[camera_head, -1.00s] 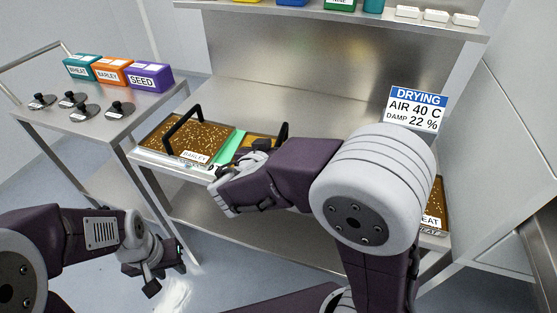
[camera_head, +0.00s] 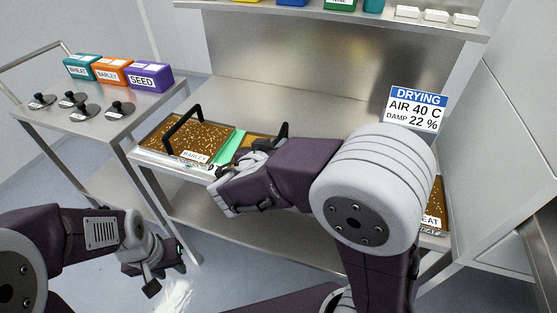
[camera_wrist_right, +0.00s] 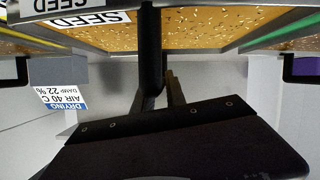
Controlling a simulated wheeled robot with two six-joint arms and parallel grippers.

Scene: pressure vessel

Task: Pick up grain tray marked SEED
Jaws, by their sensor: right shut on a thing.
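The SEED tray (camera_wrist_right: 205,28) fills the top of the right wrist view, with golden grain and an upside-down SEED label. In the head view only a strip of its grain (camera_head: 262,142) shows, mostly hidden behind my right arm. My right gripper (camera_head: 250,162) is at this tray. In the right wrist view its fingers (camera_wrist_right: 158,88) are shut on the tray's black upright handle (camera_wrist_right: 151,45). My left gripper (camera_head: 142,279) hangs low at the lower left, away from the trays; its finger opening is unclear.
The BARLEY tray (camera_head: 205,139) with its black handle stands left of the SEED tray, a green strip (camera_head: 228,153) between them. A WHEAT tray (camera_head: 435,208) is partly hidden at right. A drying sign (camera_head: 416,109) stands behind. A cart (camera_head: 75,130) at left holds coloured boxes and several dark-knobbed discs.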

